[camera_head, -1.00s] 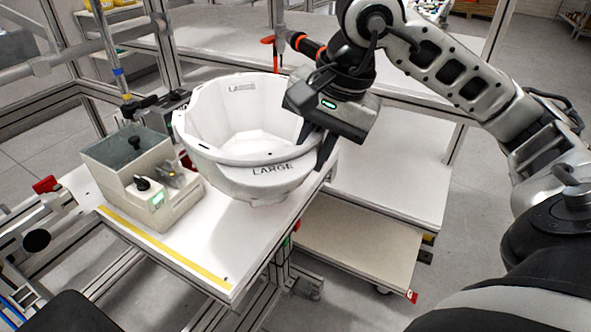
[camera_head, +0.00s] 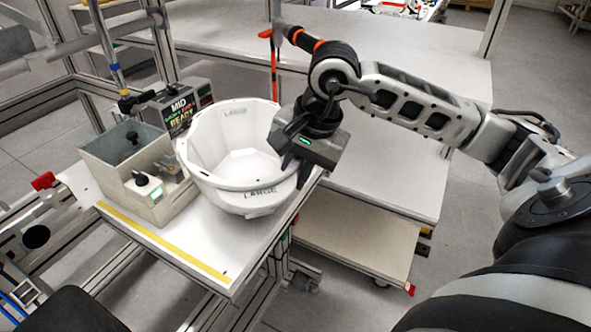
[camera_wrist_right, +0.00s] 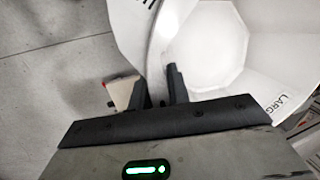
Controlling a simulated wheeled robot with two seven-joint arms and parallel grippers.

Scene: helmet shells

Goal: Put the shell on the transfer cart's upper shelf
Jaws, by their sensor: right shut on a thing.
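The shell (camera_head: 215,158) is a white, open, faceted bowl marked LARGE. It is upright at the white work table's right side; I cannot tell whether its bottom touches the table. My right gripper (camera_head: 293,172) is shut on the shell's right rim. In the right wrist view the fingers (camera_wrist_right: 155,88) are on either side of the shell wall (camera_wrist_right: 220,55). The transfer cart appears to be the unit at right, with a white upper shelf (camera_head: 395,185) and a beige lower shelf (camera_head: 350,235); the arm covers part of the upper shelf. My left gripper is out of view.
A grey box with knobs (camera_head: 145,185) stands left of the shell on the table (camera_head: 185,238). A display reading MID and READY (camera_head: 185,108) is behind it. A post with an orange handle (camera_head: 274,60) rises behind the shell. The visible upper shelf is bare.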

